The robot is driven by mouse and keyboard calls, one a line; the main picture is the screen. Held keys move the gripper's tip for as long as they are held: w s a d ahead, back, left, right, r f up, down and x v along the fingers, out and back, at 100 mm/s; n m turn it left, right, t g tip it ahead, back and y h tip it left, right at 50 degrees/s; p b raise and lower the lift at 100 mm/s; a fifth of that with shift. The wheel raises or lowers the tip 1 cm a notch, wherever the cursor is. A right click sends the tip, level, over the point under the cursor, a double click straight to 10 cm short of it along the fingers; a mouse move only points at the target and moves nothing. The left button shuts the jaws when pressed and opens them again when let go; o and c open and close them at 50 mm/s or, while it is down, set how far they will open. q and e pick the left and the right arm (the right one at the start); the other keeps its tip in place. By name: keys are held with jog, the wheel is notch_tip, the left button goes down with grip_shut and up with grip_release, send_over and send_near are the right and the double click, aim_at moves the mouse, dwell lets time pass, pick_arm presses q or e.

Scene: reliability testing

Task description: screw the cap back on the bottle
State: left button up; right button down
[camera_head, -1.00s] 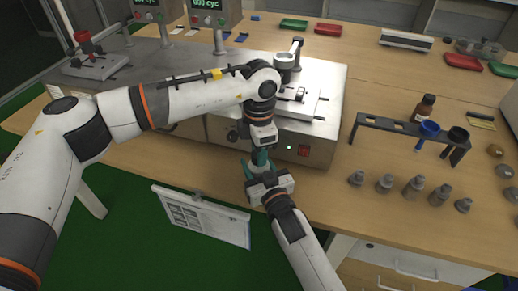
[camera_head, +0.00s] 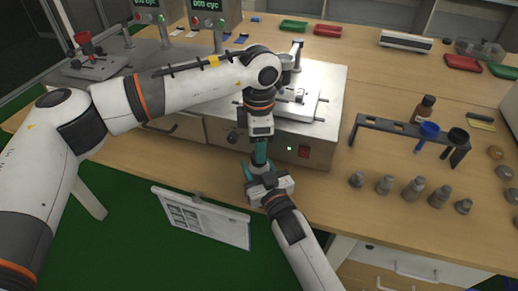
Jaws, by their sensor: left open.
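My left gripper (camera_head: 260,160) points down in front of the grey machine, its teal fingers seen edge-on; it is open. My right gripper (camera_head: 248,172) comes up from below, just under the left one, with teal fingers. Its jaw gap is hidden, so I cannot tell whether it is open or shut on something. No bottle or loose cap can be made out between the two grippers; the fingers and wrists cover that spot. A brown bottle (camera_head: 424,107) with a dark top and pale label stands upright at the black rack on the right.
Several grey weights (camera_head: 413,189) stand along the table's front right. The grey machine (camera_head: 325,125) is directly behind my grippers. A clipboard (camera_head: 205,218) hangs below the front edge. Trays lie at the back.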

pick_arm(q)
jog(key=shift+r, duration=0.85)
jog(key=shift+c, duration=0.4)
jog(key=n, duration=0.1)
jog(key=r+n, duration=0.1)
jog(key=n, duration=0.1)
jog(key=r+n, duration=0.1)
jog(key=n, duration=0.2)
jog(key=r+n, duration=0.1)
jog(key=n, duration=0.2)
jog(key=shift+r, duration=0.25)
jog(key=shift+f, duration=4.05)
